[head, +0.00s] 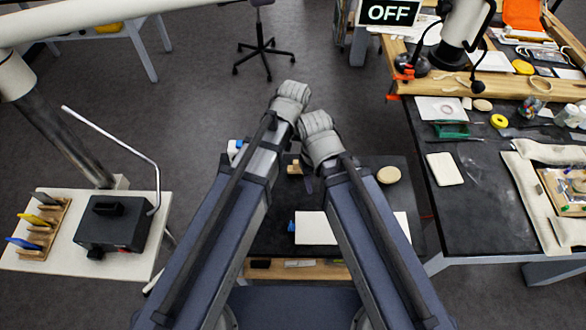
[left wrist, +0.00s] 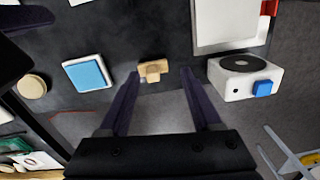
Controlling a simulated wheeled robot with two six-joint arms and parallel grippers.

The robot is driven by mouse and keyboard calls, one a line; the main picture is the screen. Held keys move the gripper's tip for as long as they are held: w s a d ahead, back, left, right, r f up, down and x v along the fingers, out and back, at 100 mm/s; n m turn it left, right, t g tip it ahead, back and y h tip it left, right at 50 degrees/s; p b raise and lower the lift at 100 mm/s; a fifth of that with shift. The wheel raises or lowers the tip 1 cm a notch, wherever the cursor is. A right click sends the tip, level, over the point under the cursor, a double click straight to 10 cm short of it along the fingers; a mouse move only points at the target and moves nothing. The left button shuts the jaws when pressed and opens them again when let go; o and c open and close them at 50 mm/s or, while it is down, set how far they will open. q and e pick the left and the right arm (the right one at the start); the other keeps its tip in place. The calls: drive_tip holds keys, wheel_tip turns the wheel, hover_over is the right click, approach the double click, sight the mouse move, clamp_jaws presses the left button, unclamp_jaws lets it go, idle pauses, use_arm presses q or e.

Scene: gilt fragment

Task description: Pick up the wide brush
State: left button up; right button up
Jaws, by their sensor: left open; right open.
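A small tan piece (left wrist: 152,70), roughly T-shaped, lies on the dark table between and just past my left fingertips in the left wrist view. It may be the wide brush; I cannot make out bristles. In the head view a tan piece (head: 294,169) shows beside the arms, partly hidden. My left gripper (left wrist: 161,75) is open and empty, pointing down. In the head view its jaws are mostly hidden behind the arms. My right gripper (head: 319,140) is lower and to the right, with its jaws mostly hidden.
On the small dark table are a pale board (head: 316,228), a tan disc (head: 389,175) and, in the left wrist view, a blue-topped pad (left wrist: 88,74) and a white device (left wrist: 246,79) with a blue knob. A cluttered workbench (head: 455,215) stands at right. My two arms nearly touch.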

sight(297, 161)
use_arm(q)
drive_tip(key=shift+n, duration=0.4)
drive_tip(key=w, duration=0.1)
drive_tip(key=w+d+f, duration=0.1)
drive_tip(key=w, duration=0.1)
drive_tip(key=shift+w+d+f, duration=0.15)
drive_tip(key=shift+d+f, duration=0.1)
drive_tip(key=shift+d, duration=0.1)
drive_tip(key=shift+w+d, duration=0.15)
drive_tip(key=shift+d, duration=0.05)
drive_tip(key=shift+r, duration=0.15)
drive_tip(key=shift+s+a, duration=0.15)
drive_tip(key=shift+s, duration=0.1)
wheel_tip(297, 161, down, 2)
drive_tip(key=b, duration=0.2)
drive_tip(key=shift+f+b, duration=0.2)
drive_tip(key=shift+b, duration=0.15)
wheel_tip(297, 161, down, 6)
drive_tip(key=b, duration=0.5)
drive_tip(key=shift+a+r+b, duration=0.1)
drive_tip(key=shift+r+b, duration=0.1)
drive_tip(key=shift+b, duration=0.1)
use_arm(e)
wheel_tip(297, 161, down, 9)
drive_tip(key=shift+d+f, duration=0.1)
drive_tip(key=shift+d, duration=0.05)
use_arm(q)
drive_tip(key=shift+r, duration=0.1)
clamp_jaws()
